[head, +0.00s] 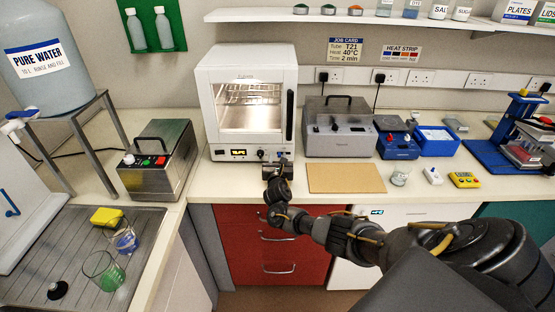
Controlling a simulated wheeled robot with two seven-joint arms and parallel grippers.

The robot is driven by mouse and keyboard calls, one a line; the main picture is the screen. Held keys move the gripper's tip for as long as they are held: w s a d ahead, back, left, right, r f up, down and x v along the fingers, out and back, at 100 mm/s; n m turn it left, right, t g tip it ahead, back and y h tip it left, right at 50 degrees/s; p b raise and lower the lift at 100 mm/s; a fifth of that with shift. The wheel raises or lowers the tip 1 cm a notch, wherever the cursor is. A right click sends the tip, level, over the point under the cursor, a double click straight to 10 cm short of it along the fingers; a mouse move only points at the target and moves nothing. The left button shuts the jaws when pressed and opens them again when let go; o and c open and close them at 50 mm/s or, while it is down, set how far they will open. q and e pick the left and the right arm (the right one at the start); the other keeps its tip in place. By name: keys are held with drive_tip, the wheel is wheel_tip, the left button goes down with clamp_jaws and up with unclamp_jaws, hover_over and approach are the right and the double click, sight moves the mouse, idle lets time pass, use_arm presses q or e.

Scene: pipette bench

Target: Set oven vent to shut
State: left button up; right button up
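The white oven (203,90) stands on the bench at centre left, its door closed and its window lit. A small lit display (238,153) and a dark knob (260,153) sit on its lower front panel. My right gripper (279,162) is at the lower right corner of this panel, in front of the controls there. It hides part of that corner, so I cannot make out the vent control or its setting. I cannot tell whether the fingers touch the panel or are open or shut. My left gripper is out of view.
A grey lidded bath (338,143) stands close right of the oven, with a tan board (345,179) before it. A metal box with coloured buttons (160,172) stands to the left.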

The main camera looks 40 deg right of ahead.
drive_tip(key=shift+s, duration=0.1)
drive_tip(key=shift+s, duration=0.2)
drive_tip(key=v, duration=1)
drive_tip(key=shift+a+p, duration=0.3)
drive_tip(key=shift+p, duration=0.05)
